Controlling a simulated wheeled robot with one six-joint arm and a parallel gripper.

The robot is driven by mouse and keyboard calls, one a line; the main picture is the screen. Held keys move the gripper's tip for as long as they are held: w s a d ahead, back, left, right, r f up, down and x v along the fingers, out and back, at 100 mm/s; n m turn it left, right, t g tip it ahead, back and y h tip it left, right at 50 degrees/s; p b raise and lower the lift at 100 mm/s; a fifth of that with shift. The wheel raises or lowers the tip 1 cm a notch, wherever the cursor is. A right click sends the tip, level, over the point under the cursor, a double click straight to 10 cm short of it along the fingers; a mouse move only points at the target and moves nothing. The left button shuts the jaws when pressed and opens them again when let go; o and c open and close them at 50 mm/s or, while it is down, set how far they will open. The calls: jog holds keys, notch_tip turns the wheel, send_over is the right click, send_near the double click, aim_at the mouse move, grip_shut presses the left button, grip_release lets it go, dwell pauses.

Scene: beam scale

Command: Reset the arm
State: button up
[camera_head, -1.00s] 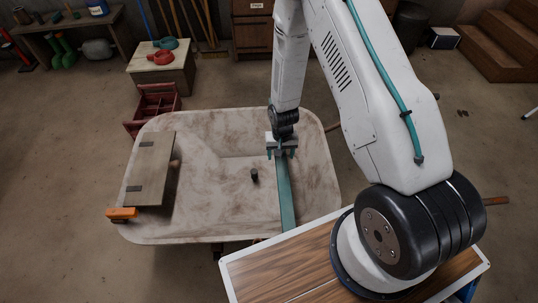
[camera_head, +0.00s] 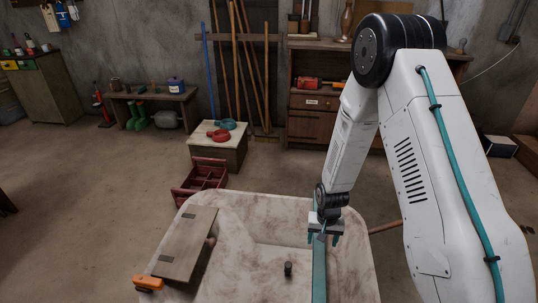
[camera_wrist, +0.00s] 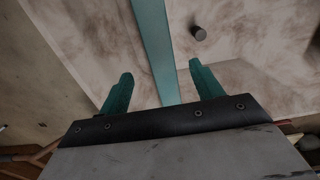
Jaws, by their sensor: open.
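A long teal beam (camera_head: 319,272) runs over the pale stained tub (camera_head: 235,208) toward the bottom of the head view. My gripper (camera_head: 324,238) is above the beam's far end, pointing down. In the wrist view, my gripper's two teal fingers (camera_wrist: 160,70) are spread, with the beam (camera_wrist: 154,40) passing between or beneath them. Gaps show on both sides, so the fingers do not clamp it. A small dark cylinder (camera_head: 288,268) stands in the tub, right of the beam in the wrist view (camera_wrist: 198,33).
A wooden board (camera_head: 187,245) lies at the tub's left, with an orange tool (camera_head: 148,283) at its near end. Beyond are a red crate (camera_head: 202,178), a small table (camera_head: 217,152) with red and green items, and a cabinet (camera_head: 310,122). Open floor lies left of the tub.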

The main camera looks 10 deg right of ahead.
jog(key=s, duration=0.1)
jog(key=s+g, duration=0.1)
jog(key=s, duration=0.1)
jog(key=s+g, duration=0.1)
jog(key=s, duration=0.1)
jog(key=shift+r+n, duration=0.4)
jog(key=s+r+n+t, duration=0.1)
jog(key=s+r, duration=0.6)
jog(key=r, duration=0.7)
jog(key=s+r+n+t, duration=0.1)
jog(key=s+r, duration=0.6)
jog(key=r, duration=0.7)
jog(key=s+r+t, duration=0.1)
jog(key=s+r, duration=0.7)
jog(key=r, duration=0.6)
jog(key=shift+a+n, duration=0.4)
jog(key=shift+a, duration=0.05)
